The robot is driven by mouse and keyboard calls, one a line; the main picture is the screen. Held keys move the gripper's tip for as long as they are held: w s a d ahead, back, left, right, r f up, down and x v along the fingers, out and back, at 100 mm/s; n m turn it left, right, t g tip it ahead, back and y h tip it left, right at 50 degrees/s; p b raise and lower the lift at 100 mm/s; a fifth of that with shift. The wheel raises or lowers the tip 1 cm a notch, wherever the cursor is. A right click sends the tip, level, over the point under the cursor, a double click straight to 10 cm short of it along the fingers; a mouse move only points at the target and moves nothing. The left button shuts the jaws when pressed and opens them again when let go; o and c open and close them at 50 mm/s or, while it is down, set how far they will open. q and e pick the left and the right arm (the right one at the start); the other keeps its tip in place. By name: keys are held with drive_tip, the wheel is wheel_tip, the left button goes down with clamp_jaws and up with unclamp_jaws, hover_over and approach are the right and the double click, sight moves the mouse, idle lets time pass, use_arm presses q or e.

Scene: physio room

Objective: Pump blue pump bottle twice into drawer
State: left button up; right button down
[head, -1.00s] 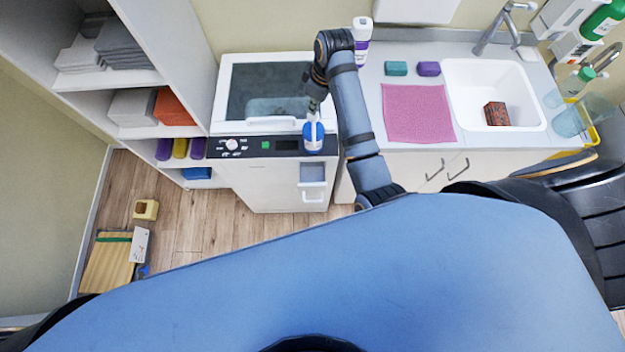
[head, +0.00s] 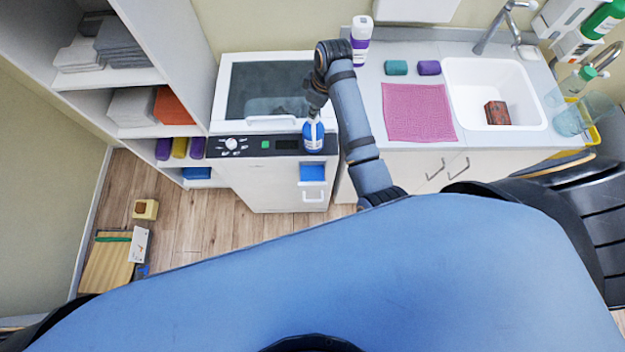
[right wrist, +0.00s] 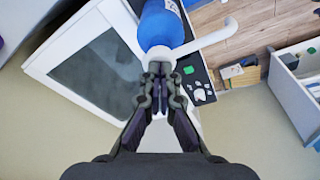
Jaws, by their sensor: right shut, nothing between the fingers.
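The blue pump bottle (head: 313,137) stands upright on the dark control panel at the front of the white machine. Its white spout (right wrist: 212,38) points to the right in the right wrist view, where the blue body (right wrist: 160,27) also shows. My right gripper (head: 313,110) is over the bottle's top. In the right wrist view its closed fingertips (right wrist: 158,70) are at the white pump head and seem to touch it; they grip nothing. The small drawer (head: 312,194) below the bottle is open, with blue inside it. My left gripper is out of view.
The machine's glass lid (head: 268,88) lies behind the bottle. To the right, a counter holds a white-and-purple bottle (head: 361,40), a pink cloth (head: 418,112) and a sink (head: 490,75). A shelf unit (head: 170,60) stands left. The floor (head: 220,215) before the machine is mostly clear.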

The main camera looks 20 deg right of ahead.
drive_tip(key=shift+s, duration=0.1)
drive_tip(key=shift+r+p, duration=0.7)
drive_tip(key=shift+r, duration=0.75)
drive_tip(key=shift+f, duration=0.1)
drive_tip(key=shift+s+b+x, duration=0.2)
drive_tip(key=shift+b+x, duration=0.2)
drive_tip(key=shift+x, duration=1)
drive_tip(key=shift+d+f, duration=0.1)
drive_tip(key=shift+d, duration=0.1)
